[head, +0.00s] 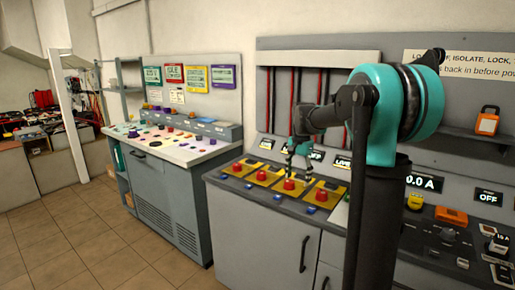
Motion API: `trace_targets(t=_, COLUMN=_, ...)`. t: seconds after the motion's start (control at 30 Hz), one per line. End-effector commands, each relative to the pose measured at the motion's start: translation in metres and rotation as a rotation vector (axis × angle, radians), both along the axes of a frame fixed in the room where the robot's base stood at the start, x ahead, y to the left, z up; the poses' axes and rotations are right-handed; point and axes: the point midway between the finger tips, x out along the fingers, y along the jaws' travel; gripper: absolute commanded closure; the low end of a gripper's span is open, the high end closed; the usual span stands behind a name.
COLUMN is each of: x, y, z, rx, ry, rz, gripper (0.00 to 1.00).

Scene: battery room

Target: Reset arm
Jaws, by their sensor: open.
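My gripper (300,158) is at the end of my teal and black arm (385,110), in the middle of the head view. It is open and points down over a row of red knobs on yellow plates. One red knob (289,184) sits just below its fingertips; I cannot tell whether they touch it. Another red knob (308,197) is to its right, and a red knob (261,175) is to its left. I see nothing between the fingers. My arm hides part of the panel behind it.
A grey cabinet (255,230) carries the knobs. An orange padlock (487,121) stands on a shelf at right, above a panel with a 0.0 A display (424,183). A second bench (165,152) with small coloured items stands at left. The tiled floor (95,235) at front left is clear.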

Motion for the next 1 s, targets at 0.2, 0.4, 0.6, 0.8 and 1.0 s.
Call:
trace_targets(t=0.2, x=-0.022, y=-0.004, z=-0.012, rx=-0.004, ry=-0.027, rz=0.063, gripper=0.36)
trace_targets(t=0.4, x=-0.054, y=-0.010, z=-0.031, rx=-0.011, ry=-0.070, rz=0.157, gripper=0.36)
trace_targets(t=0.6, x=-0.106, y=-0.018, z=-0.063, rx=-0.033, ry=-0.132, rz=0.302, gripper=0.36)
trace_targets(t=0.8, x=-0.193, y=-0.028, z=-0.117, rx=-0.086, ry=-0.226, rz=0.527, gripper=0.36)
trace_targets(t=1.0, x=-0.263, y=-0.034, z=-0.164, rx=-0.147, ry=-0.296, rz=0.707, gripper=0.36)
